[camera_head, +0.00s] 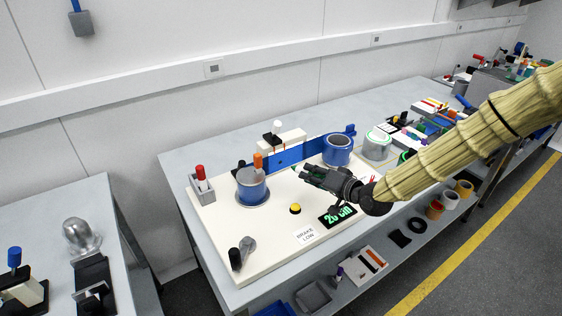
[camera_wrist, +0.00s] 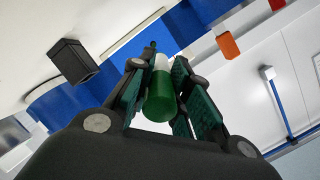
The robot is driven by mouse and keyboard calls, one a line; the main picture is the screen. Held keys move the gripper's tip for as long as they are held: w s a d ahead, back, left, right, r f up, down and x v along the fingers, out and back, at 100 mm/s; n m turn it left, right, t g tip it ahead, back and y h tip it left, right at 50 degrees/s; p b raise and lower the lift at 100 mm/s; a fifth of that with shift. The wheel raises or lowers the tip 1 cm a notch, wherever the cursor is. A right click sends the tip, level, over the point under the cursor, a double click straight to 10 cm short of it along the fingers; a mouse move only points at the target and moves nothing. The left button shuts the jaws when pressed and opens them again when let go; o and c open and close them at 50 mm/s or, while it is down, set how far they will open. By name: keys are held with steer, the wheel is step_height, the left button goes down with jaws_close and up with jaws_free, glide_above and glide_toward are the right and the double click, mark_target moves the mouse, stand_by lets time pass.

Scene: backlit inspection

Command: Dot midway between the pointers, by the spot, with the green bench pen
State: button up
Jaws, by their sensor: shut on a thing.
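My gripper (camera_head: 306,174) is over the right half of the cream board (camera_head: 225,225), in front of a blue upright strip (camera_head: 290,157). In the wrist view its fingers (camera_wrist: 158,92) are shut on the green pen (camera_wrist: 162,100). The pen has a green body, a white band and a dark tip that points away from my palm, toward the blue strip. In the wrist view an orange block (camera_wrist: 228,45) and a black block (camera_wrist: 73,62) stand out on either side of the pen; they may be the pointers. I cannot make out the spot. The tip appears apart from any surface.
A blue-grey pot (camera_head: 252,188) with an orange-topped thing stands left of my gripper. A blue can (camera_head: 338,150) stands behind it.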

step_height(320, 180, up, 13)
steer(key=p, duration=0.6)
steer(key=shift+r+p, duration=0.2)
steer(key=shift+p, duration=0.2)
stand_by(0.3)
steer(key=shift+f, duration=0.1)
